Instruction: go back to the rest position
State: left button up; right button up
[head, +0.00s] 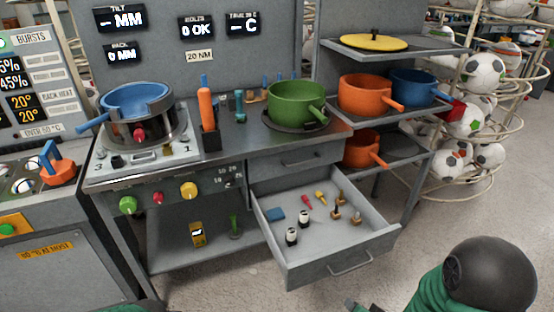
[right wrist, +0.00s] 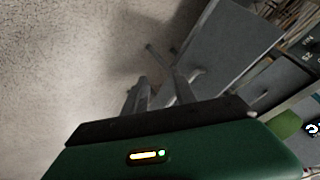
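My right arm enters at the bottom right of the head view, with a dark round joint and green casing. A small grey part of my right gripper shows at the bottom edge, in front of the open drawer (head: 340,250). In the right wrist view my right gripper (right wrist: 160,84) has its two fingers apart, with nothing seen between them. They point toward a grey panel and a bar that looks like a handle; I cannot tell whether they touch it. My left gripper is in neither view.
The drawer, holding several small tools, juts from the grey bench. A blue pan (head: 135,101) sits on the left unit, a green pot (head: 297,104) on the bench. Orange pots (head: 364,94) and a blue pot (head: 417,88) stand on shelves. Footballs (head: 484,72) fill racks at right.

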jog(key=s+a+r+n+g+p, duration=0.1)
jog(key=s+a+r+n+g, duration=0.1)
jog(key=s+r+n+g, duration=0.3)
jog(key=s+a+r+n+g+p, duration=0.1)
jog(key=s+a+r+n, duration=0.1)
jog(key=s+r, duration=0.4)
notch_tip(320, 180, up, 14)
jog(key=p, duration=1.4)
jog(key=shift+d+r+p, duration=0.25)
jog(key=shift+p, duration=0.1)
